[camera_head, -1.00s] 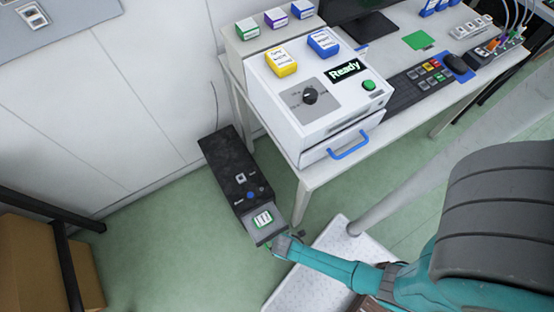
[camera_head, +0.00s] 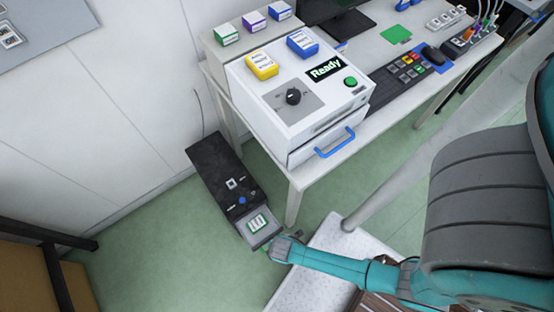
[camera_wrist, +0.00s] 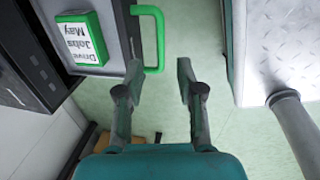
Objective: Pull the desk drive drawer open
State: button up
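The white desk unit (camera_head: 300,88) with a "Ready" display stands on the desk. Its front drawer (camera_head: 308,155) has a blue handle (camera_head: 335,143); how far it is out is hard to tell. On the floor, a black unit (camera_head: 213,172) has its grey drawer (camera_head: 262,237) out, with a green-and-white labelled block (camera_head: 257,223) in it. My gripper (camera_wrist: 160,68) is open and empty, low by that floor drawer and well below the blue handle. In the wrist view the floor drawer's green handle (camera_wrist: 160,40) shows just past the fingertips, nearer the left finger.
A white metal plate (camera_head: 315,275) and grey post (camera_head: 400,180) stand beside my arm. Green floor is free left of the black unit.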

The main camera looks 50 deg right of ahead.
jog(key=shift+s+a+r, duration=0.1)
jog(key=shift+s+r, duration=0.05)
jog(key=shift+r, duration=0.85)
jog(key=shift+s+a+r, duration=0.1)
jog(key=shift+s+r, duration=0.1)
jog(key=shift+r, duration=0.75)
jog(key=shift+s+r, duration=0.15)
jog(key=shift+r, duration=0.85)
jog(key=s+d+r+m+t, duration=0.1)
jog(key=r+m+t, duration=0.3)
jog(key=r, duration=1)
jog(key=s+d+r+m+t, duration=0.1)
jog(key=s+r+m+t, duration=0.3)
jog(key=r, duration=1)
jog(key=s+d+r+m+t, duration=0.2)
jog(key=r+m+t, duration=0.2)
jog(key=r, duration=1.1)
jog(key=m, duration=0.2)
jog(key=shift+s+m+t+y, duration=0.15)
jog(key=shift+m+t+y, duration=0.15)
jog(key=shift+t, duration=0.1)
